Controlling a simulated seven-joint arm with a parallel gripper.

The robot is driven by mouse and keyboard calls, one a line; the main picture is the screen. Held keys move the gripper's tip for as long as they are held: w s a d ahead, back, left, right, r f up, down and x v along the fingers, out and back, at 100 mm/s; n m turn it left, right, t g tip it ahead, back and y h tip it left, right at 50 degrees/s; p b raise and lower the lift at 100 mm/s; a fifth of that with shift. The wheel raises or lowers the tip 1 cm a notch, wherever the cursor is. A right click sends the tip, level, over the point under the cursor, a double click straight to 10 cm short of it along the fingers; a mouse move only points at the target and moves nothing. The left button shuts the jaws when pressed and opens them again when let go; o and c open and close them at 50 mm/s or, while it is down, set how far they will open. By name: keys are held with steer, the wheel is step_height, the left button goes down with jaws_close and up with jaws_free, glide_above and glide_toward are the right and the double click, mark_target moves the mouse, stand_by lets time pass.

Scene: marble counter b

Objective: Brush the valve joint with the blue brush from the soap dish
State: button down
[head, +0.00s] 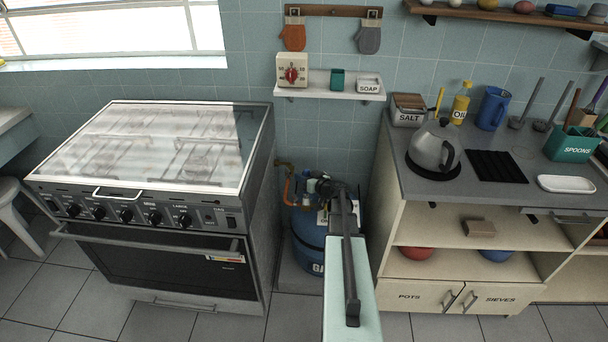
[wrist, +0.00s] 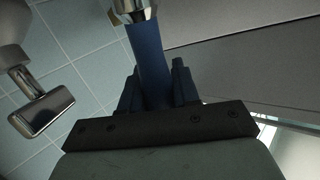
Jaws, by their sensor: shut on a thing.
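My gripper (head: 326,187) reaches out over the blue gas cylinder (head: 306,243), between the stove and the counter. In the wrist view its dark fingers (wrist: 155,90) are shut on the blue brush (wrist: 150,55). The brush handle runs up from between the fingers to a shiny metal collar at the top edge; the bristles are out of view. The valve joint is mostly hidden behind my gripper at the top of the cylinder, and I cannot tell whether the brush touches it. The white soap dish (head: 369,85), marked SOAP, stands on the small wall shelf.
The stove (head: 160,200) stands close on the left and the counter cabinet (head: 390,215) close on the right. An orange hose (head: 288,190) runs beside the cylinder. The kettle (head: 433,148) stands on the counter. A chrome part (wrist: 42,112) shows at left in the wrist view.

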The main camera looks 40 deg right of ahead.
step_height(320, 180, up, 8)
steer(key=s+a, duration=0.1)
steer(key=shift+s+a, duration=0.25)
stand_by(0.5)
steer(key=shift+r, duration=0.15)
stand_by(0.5)
